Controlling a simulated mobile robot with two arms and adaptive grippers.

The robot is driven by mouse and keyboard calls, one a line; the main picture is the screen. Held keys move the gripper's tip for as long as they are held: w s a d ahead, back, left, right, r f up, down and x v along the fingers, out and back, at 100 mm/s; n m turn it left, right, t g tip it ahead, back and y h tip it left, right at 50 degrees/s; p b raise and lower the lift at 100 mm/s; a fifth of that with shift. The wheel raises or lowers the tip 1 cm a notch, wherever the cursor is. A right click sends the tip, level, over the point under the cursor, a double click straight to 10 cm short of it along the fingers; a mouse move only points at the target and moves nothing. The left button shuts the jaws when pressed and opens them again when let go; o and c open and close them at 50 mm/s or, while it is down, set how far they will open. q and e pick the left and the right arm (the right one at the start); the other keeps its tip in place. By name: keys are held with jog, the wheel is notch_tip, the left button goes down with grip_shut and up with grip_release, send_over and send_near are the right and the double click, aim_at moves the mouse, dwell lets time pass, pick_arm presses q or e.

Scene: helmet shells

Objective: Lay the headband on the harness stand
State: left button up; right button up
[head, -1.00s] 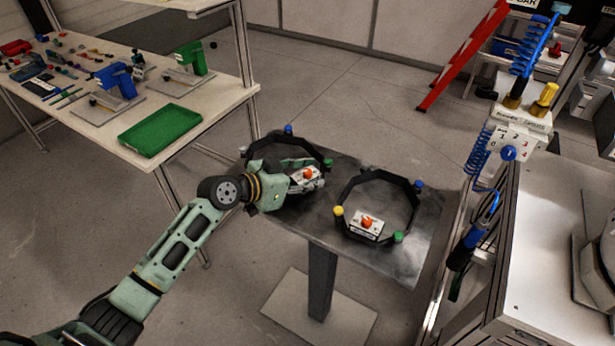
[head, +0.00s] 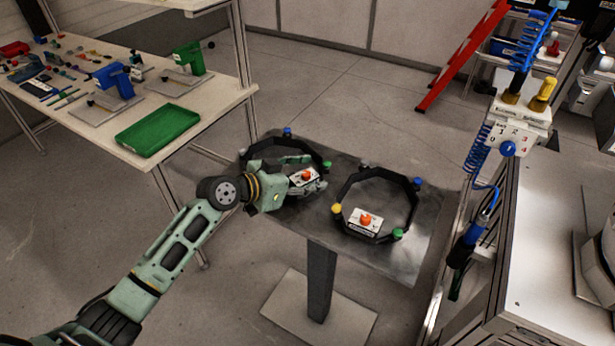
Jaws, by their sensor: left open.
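Two black ring-shaped headbands lie on the dark top of the stand (head: 408,262). The right headband (head: 412,203) has coloured knobs and a white block with an orange knob, and lies flat with nothing touching it. The left headband (head: 256,147) is of the same kind, with a blue knob at its far side. My left gripper (head: 303,178) is open at the near side of the left headband, around or beside its white block with the orange knob. I cannot tell whether the fingers touch it. The gripper hides part of that headband. My right gripper is out of view.
A table at the left holds a green tray (head: 188,116), a blue holder (head: 114,80), a green holder (head: 190,59) and small parts. A white-topped bench (head: 545,250) and a post with blue coiled hoses stand at the right.

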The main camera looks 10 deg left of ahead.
pick_arm(q)
jog(key=shift+s+a+f, duration=0.2)
jog(key=shift+f, duration=0.45)
jog(key=shift+r+p, duration=0.25)
jog(key=shift+p, duration=0.15)
jog(key=shift+w+r+p, duration=0.1)
jog(key=shift+r+p, duration=0.3)
jog(key=shift+p, duration=0.05)
jog(key=b+v, duration=0.2)
jog(key=v, duration=0.9)
jog(key=shift+w+a+r, duration=0.1)
jog(key=shift+w+r, duration=0.05)
jog(key=shift+s+a+r+b, duration=0.25)
jog(key=shift+s+r+b, duration=0.05)
jog(key=shift+r, duration=0.05)
